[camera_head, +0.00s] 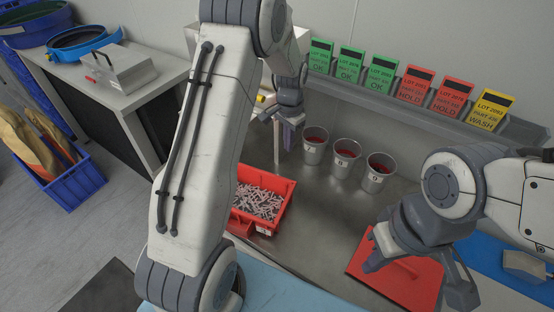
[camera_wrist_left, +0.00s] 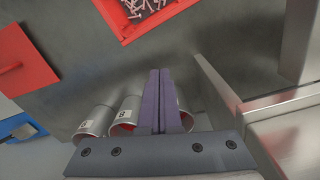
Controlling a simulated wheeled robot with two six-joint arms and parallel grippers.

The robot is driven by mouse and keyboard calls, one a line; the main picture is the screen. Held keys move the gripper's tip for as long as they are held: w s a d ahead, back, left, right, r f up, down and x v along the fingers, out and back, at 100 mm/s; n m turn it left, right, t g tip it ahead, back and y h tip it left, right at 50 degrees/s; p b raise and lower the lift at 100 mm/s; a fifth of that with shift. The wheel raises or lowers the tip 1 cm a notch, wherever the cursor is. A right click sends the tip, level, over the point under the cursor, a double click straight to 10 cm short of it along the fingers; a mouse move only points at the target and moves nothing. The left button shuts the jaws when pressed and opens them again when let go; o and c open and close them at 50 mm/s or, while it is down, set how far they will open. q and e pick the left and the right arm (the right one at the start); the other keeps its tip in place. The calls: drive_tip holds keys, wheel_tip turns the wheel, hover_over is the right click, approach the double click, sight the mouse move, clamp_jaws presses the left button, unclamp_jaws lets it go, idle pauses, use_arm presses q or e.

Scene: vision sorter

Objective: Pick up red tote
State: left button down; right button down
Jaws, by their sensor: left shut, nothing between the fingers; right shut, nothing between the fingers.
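The red tote (camera_head: 286,196) stands on the metal bench in the head view, filled with pale, slender parts. My left arm hides its left side. It also shows at the top edge of the left wrist view (camera_wrist_left: 127,34), cut off by the frame. My left gripper (camera_head: 287,124) is above the bench, behind the tote and apart from it. In the left wrist view its two fingers (camera_wrist_left: 160,100) are together with nothing between them. My right gripper (camera_head: 420,275) is shut and empty over a red flat panel with a handle (camera_head: 400,290), right of the tote.
Three metal cups (camera_head: 314,149) with red insides stand behind the tote, close to my left gripper. Green, red and yellow cards (camera_head: 412,86) line a rack at the back. A blue mat (camera_head: 490,258) lies right. Bare bench lies between tote and panel.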

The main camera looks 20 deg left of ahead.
use_arm(q)
drive_tip(key=f+p, duration=0.1)
drive_tip(key=f, duration=0.2)
drive_tip(key=a+f+p, duration=0.1)
drive_tip(key=f, duration=0.3)
drive_tip(key=f+p, duration=0.1)
drive_tip(key=f, duration=0.2)
drive_tip(key=shift+w+a+f, duration=0.2)
drive_tip(key=shift+f, duration=0.2)
drive_tip(key=shift+s+a+r+p, duration=0.15)
drive_tip(key=shift+s+a+p, duration=0.1)
drive_tip(key=shift+s+p, duration=0.35)
drive_tip(key=shift+s+a+r+p, duration=0.1)
drive_tip(key=shift+s+a+p, duration=0.15)
drive_tip(key=shift+s+p, duration=0.3)
drive_tip(key=shift+s+a, duration=0.15)
drive_tip(key=shift+s, duration=0.3)
drive_tip(key=shift+s+a+f, duration=0.1)
drive_tip(key=shift+s+f, duration=0.05)
drive_tip(key=shift+s, duration=0.05)
